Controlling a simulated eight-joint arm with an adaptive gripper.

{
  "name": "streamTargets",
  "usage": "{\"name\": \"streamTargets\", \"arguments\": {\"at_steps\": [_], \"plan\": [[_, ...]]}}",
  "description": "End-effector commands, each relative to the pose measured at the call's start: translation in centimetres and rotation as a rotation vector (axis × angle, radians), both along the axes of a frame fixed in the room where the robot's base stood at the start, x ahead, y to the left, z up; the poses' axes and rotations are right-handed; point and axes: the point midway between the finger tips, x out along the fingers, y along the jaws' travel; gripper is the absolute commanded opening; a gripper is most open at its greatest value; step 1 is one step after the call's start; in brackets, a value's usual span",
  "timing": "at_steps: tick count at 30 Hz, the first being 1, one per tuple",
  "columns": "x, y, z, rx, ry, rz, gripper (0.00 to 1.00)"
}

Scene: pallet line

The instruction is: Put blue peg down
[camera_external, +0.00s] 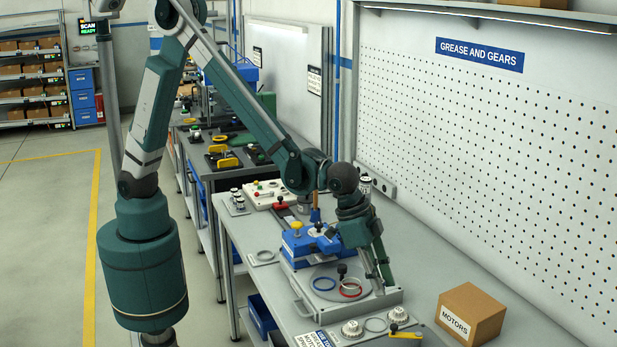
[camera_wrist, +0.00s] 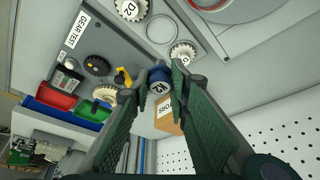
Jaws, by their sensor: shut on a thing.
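The blue peg (camera_wrist: 159,77) shows in the wrist view, end on, with a white label on its face. My gripper (camera_wrist: 159,86) is shut on it, with one green finger on each side. In the external view my gripper (camera_external: 381,280) points down over the right side of a grey fixture plate (camera_external: 315,305) on the bench. The peg cannot be made out there, and I cannot tell whether it touches the plate.
Blue ring (camera_external: 324,284) and red ring (camera_external: 350,289) lie on the plate, left of my gripper. A blue clamp unit (camera_external: 300,245) stands behind. White gears (camera_external: 352,328), a yellow-handled part (camera_external: 400,331) and a cardboard box (camera_external: 470,312) are in front and right.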

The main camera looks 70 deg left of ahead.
Motion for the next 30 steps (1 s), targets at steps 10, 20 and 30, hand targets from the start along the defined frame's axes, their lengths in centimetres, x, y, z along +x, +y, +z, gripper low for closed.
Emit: {"name": "streamTargets", "arguments": {"at_steps": [10, 20, 30], "plan": [[0.1, 0.0, -0.2, 0.0, 0.0, 0.0, 0.06], [0.1, 0.0, -3.6, 0.0, 0.0, 0.0, 0.06], [0.1, 0.0, -6.3, 0.0, 0.0, 0.0, 0.06]]}}
